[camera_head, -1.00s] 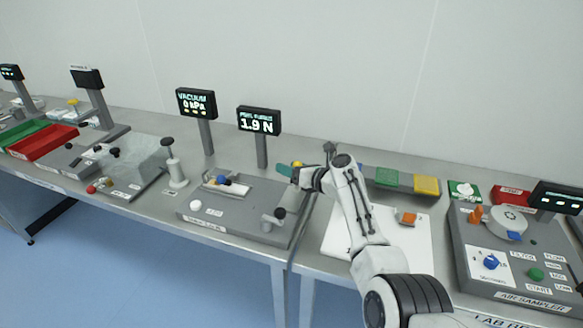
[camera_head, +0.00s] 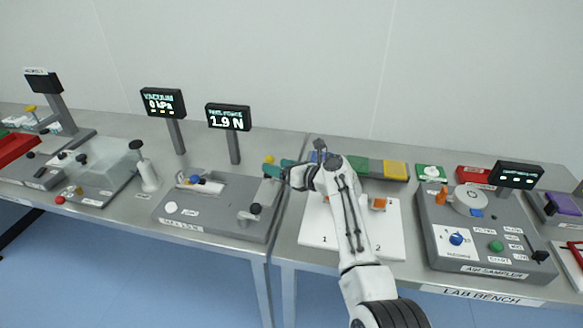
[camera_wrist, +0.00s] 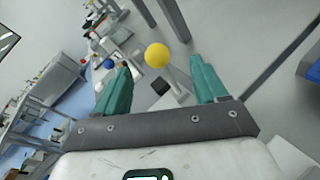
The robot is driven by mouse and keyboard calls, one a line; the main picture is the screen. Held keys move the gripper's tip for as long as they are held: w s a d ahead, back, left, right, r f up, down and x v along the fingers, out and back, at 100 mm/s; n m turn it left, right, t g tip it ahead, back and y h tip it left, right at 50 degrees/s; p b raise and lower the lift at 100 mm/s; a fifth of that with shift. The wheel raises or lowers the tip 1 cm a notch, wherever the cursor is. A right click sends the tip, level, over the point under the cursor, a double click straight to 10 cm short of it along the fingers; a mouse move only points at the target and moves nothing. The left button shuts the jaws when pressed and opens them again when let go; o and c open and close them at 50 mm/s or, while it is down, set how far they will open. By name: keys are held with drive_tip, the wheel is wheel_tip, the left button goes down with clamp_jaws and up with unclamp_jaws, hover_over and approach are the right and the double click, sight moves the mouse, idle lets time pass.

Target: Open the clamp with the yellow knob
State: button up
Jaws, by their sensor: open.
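The yellow knob (camera_wrist: 157,55) shows in the wrist view as a ball just beyond and between my fingertips. It sits on a pale metal stem, and I cannot tell whether the clamp is open or shut. In the head view the knob (camera_head: 269,159) is a small yellow dot just above my gripper tip, at the right end of the grey test fixture (camera_head: 207,222). My gripper (camera_wrist: 162,75) has two teal fingers spread apart with nothing between them. In the head view my gripper (camera_head: 276,168) hides most of the clamp below the knob.
A blue knob (camera_head: 195,179) and a black knob (camera_head: 256,208) stand on the fixture. A display post (camera_head: 230,118) rises behind it. A white board (camera_head: 320,238) and the air sampler (camera_head: 470,250) lie to the right.

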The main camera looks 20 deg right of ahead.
drive_tip(key=shift+v, duration=2.3)
drive_tip(key=shift+f, duration=0.1)
